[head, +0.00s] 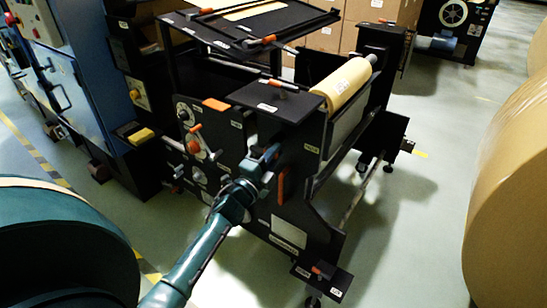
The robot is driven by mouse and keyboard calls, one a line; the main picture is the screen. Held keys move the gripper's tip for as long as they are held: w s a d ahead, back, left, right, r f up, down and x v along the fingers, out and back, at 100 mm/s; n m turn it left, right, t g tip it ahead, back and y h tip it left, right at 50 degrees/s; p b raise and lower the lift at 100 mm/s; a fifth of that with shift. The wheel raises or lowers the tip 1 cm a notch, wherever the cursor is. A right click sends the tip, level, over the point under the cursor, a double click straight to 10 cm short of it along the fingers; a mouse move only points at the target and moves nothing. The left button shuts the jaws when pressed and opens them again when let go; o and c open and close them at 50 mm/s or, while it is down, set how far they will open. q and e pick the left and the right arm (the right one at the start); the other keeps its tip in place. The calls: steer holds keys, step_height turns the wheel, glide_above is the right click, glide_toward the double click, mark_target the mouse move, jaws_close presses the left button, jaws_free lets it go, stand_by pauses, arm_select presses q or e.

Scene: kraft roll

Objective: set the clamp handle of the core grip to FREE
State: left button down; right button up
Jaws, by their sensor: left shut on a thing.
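The black unwind stand fills the middle of the head view, with a dark side plate (312,205) facing me. My left gripper (270,160) is against this plate, shut on what appears to be the clamp handle; the gripped part is mostly hidden by the jaws. An upright orange bar (281,188) shows just below and right of the jaws; I cannot tell whether it is part of the same handle. The labels are too small to read, so the handle's setting cannot be told. My right gripper is not in view.
A small kraft roll (342,84) lies on top of the stand. Dials and an orange lever (195,146) sit left of my gripper. A large kraft roll (512,200) stands at the right edge. Pale floor (410,225) between them is clear. Stacked cartons (372,12) stand behind.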

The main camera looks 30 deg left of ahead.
arm_select(q)
steer(key=shift+f+m, duration=0.2)
steer(key=shift+m, duration=0.5)
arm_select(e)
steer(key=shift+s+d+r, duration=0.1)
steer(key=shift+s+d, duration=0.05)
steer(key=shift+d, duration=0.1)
arm_select(q)
steer(key=shift+h+b, duration=0.3)
steer(key=shift+h, duration=0.1)
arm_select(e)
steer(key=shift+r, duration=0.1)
arm_select(q)
steer(key=c, duration=1.4)
jaws_free()
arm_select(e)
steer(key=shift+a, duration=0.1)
arm_select(q)
steer(key=shift+s, duration=0.1)
steer(key=v, duration=1.3)
steer(key=shift+d, duration=0.1)
